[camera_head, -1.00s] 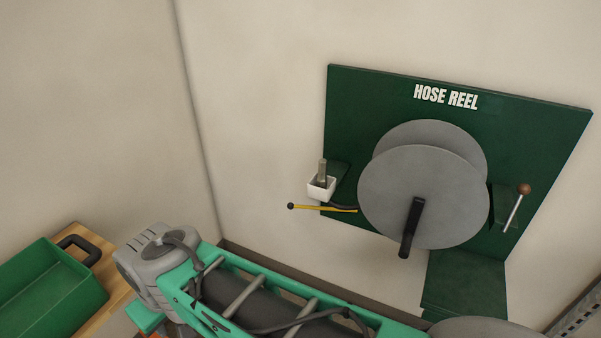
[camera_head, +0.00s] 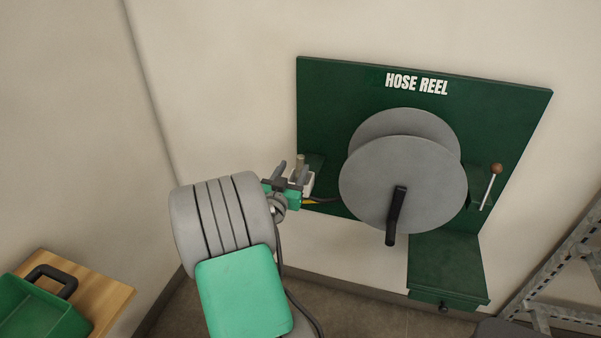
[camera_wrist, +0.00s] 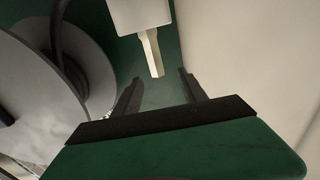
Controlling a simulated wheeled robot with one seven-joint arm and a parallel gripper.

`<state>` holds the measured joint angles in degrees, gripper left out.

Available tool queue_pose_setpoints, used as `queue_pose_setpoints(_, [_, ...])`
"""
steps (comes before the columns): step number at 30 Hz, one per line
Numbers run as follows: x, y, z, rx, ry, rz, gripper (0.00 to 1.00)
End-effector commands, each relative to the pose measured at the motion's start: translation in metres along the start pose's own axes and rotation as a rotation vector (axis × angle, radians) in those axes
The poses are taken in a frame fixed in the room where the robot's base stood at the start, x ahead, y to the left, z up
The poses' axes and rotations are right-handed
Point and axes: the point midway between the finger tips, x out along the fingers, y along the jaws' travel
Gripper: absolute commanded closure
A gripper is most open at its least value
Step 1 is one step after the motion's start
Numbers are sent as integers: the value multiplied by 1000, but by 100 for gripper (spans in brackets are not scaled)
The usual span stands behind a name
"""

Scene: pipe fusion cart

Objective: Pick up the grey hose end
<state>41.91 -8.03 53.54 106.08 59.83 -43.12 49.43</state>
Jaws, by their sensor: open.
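The grey hose end (camera_head: 300,161) stands upright in a small white holder (camera_head: 308,184) at the left of the green hose reel board (camera_head: 325,85). In the wrist view the hose end (camera_wrist: 152,54) sticks out of the white holder (camera_wrist: 141,13), its tip in the gap between my fingers. My gripper (camera_head: 289,170) is open beside the holder and partly covers it in the head view. In the wrist view my gripper (camera_wrist: 160,77) shows two dark fingers apart, with nothing held. I cannot tell how deep the hose end sits between them.
The grey reel disc (camera_head: 400,180) with a black crank (camera_head: 396,215) stands right of the holder. A yellow rod (camera_head: 312,202) shows just below my gripper. A lever with a brown knob (camera_head: 496,168) is further right. A green bin (camera_head: 35,315) sits on a wooden surface at lower left.

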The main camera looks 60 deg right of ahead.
Motion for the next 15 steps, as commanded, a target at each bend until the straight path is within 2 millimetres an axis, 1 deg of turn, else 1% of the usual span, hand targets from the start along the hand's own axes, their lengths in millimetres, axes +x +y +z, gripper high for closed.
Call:
queue_pose_setpoints(1, [8,1,-2,1,-1,2,50])
queue_pose_setpoints(5, [26,5,-4,0,-2,5,50])
queue_pose_setpoints(7, [38,7,-5,0,-3,5,50])
queue_pose_setpoints(10, [54,6,-3,1,-3,3,50])
queue_pose_setpoints(12, [60,6,-2,1,-3,2,50])
queue_pose_setpoints(15, [62,5,-1,1,-2,0,50])
